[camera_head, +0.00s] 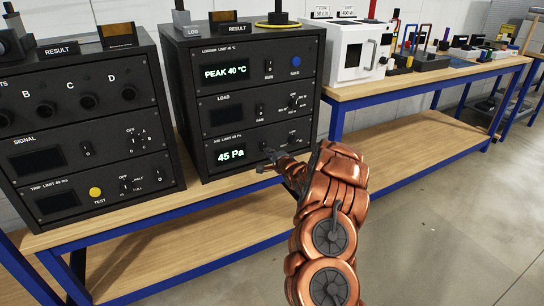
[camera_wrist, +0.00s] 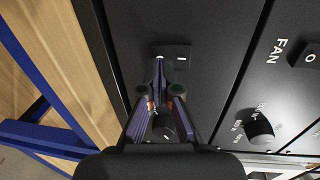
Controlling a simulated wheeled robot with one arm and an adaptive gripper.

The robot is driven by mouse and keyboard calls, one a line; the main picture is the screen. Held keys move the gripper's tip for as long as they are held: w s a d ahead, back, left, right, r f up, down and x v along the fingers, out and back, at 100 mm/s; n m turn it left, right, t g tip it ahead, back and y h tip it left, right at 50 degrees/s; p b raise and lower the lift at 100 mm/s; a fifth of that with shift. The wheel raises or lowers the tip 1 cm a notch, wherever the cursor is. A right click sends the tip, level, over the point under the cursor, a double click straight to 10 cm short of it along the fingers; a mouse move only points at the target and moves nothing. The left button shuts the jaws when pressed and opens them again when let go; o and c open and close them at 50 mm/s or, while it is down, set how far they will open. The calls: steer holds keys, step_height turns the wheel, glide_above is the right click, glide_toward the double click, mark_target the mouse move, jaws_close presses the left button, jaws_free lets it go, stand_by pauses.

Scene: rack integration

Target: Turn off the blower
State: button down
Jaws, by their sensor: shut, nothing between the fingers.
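The black middle rack unit (camera_head: 195,100) has a bottom panel with a green display reading 45 Pa (camera_head: 231,154). No label reading "blower" is legible. My gripper (camera_head: 268,160) is in front of that panel, right of the display. In the wrist view my gripper (camera_wrist: 160,68) is shut and empty, its tips at a black rocker switch (camera_wrist: 181,57) marked "I". The tips cover part of the switch, and I cannot tell whether they touch it. A black knob (camera_wrist: 163,129) shows between the finger linkages.
In the wrist view, a second rocker switch (camera_wrist: 312,56) labelled FAN and another knob (camera_wrist: 258,126) lie to the right. A second black unit (camera_head: 80,130) stands at left. A white box (camera_head: 357,50) stands on the bench (camera_head: 430,76) at right. The floor at right is clear.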

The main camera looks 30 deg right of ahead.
steer(key=shift+w+f, duration=0.1)
steer(key=shift+w, duration=0.4)
steer(key=shift+w+f, duration=0.15)
steer(key=shift+w+t, duration=0.1)
steer(key=shift+t, duration=0.2)
steer(key=shift+s+a, duration=0.1)
steer(key=shift+s, duration=0.2)
steer(key=s+a+f, duration=0.1)
steer(key=s, duration=1.2)
steer(key=shift+s+f, duration=0.15)
steer(key=shift+f, duration=0.25)
